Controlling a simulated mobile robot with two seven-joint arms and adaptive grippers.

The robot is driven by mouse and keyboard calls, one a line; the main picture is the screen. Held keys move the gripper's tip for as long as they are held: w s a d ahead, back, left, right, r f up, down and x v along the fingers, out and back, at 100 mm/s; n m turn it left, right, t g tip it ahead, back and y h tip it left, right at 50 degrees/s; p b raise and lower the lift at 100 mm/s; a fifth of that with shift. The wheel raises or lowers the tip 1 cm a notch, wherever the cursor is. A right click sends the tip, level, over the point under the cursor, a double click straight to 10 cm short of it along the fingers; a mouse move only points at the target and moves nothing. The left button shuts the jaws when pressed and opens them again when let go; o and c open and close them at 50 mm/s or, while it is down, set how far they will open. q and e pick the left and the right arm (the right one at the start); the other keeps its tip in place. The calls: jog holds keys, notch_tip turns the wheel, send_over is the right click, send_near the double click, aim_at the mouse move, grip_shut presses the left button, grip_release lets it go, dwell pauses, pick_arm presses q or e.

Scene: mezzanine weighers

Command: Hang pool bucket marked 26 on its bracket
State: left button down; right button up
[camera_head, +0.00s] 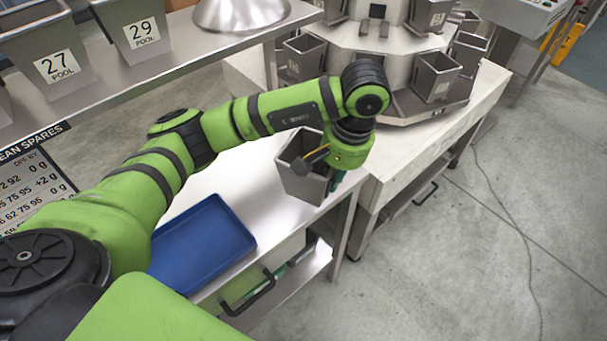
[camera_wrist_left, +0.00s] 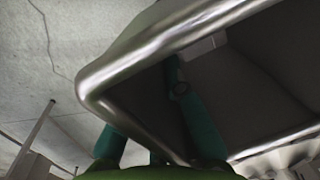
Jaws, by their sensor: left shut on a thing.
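My left gripper (camera_head: 337,178) reaches down at the right end of the steel table. It is shut on the wall of a grey metal bucket (camera_head: 301,184), whose open top faces up. In the left wrist view the bucket's bright rim (camera_wrist_left: 110,75) fills much of the picture, with one teal finger of the gripper (camera_wrist_left: 145,108) inside the wall and one outside. No number shows on this bucket. I cannot tell whether its base touches the table. The weigher (camera_head: 415,60) stands beyond, with several buckets around it; a bracket marked 26 cannot be made out. My right gripper is out of view.
A blue tray (camera_head: 203,246) lies on the steel table (camera_head: 262,172), left of the bucket. Buckets marked 27 (camera_head: 52,62) and 29 (camera_head: 137,42) stand on the upper shelf at left. A steel dome (camera_head: 240,12) sits farther along it. Open floor lies at right.

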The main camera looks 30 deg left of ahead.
pick_arm(q)
jog(key=a+f, duration=0.1)
jog(key=a, duration=0.2)
jog(key=a+f+p, duration=0.1)
jog(key=a+f, duration=0.1)
jog(key=a+f+p, duration=0.1)
jog(key=a, duration=0.2)
jog(key=shift+w+a+f, duration=0.3)
jog(key=shift+a+f, duration=0.05)
jog(key=shift+f, duration=0.05)
jog(key=shift+w+a+f+p, duration=0.1)
jog(key=shift+a+f+p, duration=0.1)
jog(key=shift+a+p, duration=0.1)
jog(key=shift+f, duration=0.2)
notch_tip(320, 180, down, 3)
jog(key=shift+f+p, duration=0.1)
jog(key=shift+p, duration=0.75)
jog(key=shift+f, duration=0.25)
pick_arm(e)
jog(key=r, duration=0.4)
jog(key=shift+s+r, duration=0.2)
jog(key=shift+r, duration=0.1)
pick_arm(q)
jog(key=shift+f, duration=0.2)
jog(key=c, duration=1.3)
grip_release()
jog(key=shift+c, duration=0.2)
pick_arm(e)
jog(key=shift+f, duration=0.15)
